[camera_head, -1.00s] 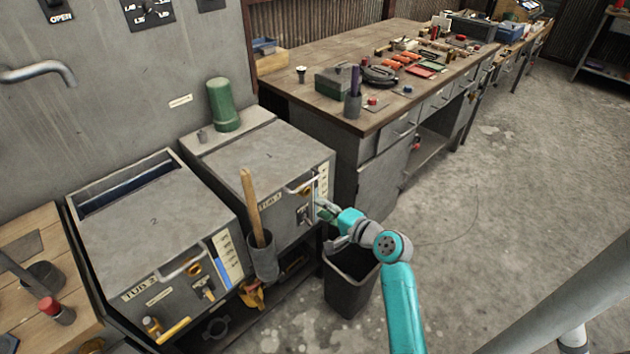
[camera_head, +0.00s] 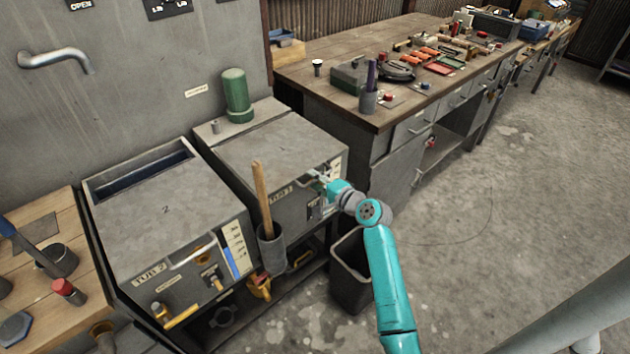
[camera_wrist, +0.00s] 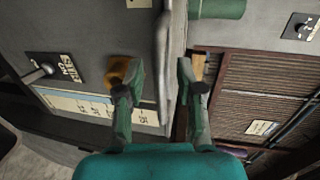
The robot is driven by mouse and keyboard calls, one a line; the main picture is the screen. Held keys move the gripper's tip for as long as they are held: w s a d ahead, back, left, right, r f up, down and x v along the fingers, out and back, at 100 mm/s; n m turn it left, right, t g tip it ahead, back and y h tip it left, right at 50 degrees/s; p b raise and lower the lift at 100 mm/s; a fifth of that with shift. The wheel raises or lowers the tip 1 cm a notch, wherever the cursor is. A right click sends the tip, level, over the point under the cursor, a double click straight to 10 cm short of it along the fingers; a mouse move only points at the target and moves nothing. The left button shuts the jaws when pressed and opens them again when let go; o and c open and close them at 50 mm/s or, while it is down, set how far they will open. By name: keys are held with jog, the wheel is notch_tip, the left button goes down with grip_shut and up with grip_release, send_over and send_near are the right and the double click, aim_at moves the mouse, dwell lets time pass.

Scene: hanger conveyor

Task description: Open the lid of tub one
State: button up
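Tub one (camera_head: 290,207) is a grey metal box with its lid (camera_head: 270,150) lying flat and closed. My gripper (camera_head: 321,181) is at the front right edge of the lid, by its handle. In the wrist view my gripper (camera_wrist: 160,72) has its two fingers apart, one on either side of the pale handle bar (camera_wrist: 162,45). The bar lies between or just ahead of the fingertips; I cannot tell if they touch it. The brass fitting (camera_wrist: 117,72) on tub one's front is beside the left finger. My gripper partly hides the handle in the head view.
Tub two (camera_head: 185,280) stands left of tub one. A holder (camera_head: 272,250) with a wooden-handled tool hangs in front between them. A green cylinder (camera_head: 236,95) stands behind the lid. A dark bin (camera_head: 349,275) is below my arm. Open floor lies to the right.

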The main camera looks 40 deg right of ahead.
jog(key=shift+w, duration=0.2)
grip_shut()
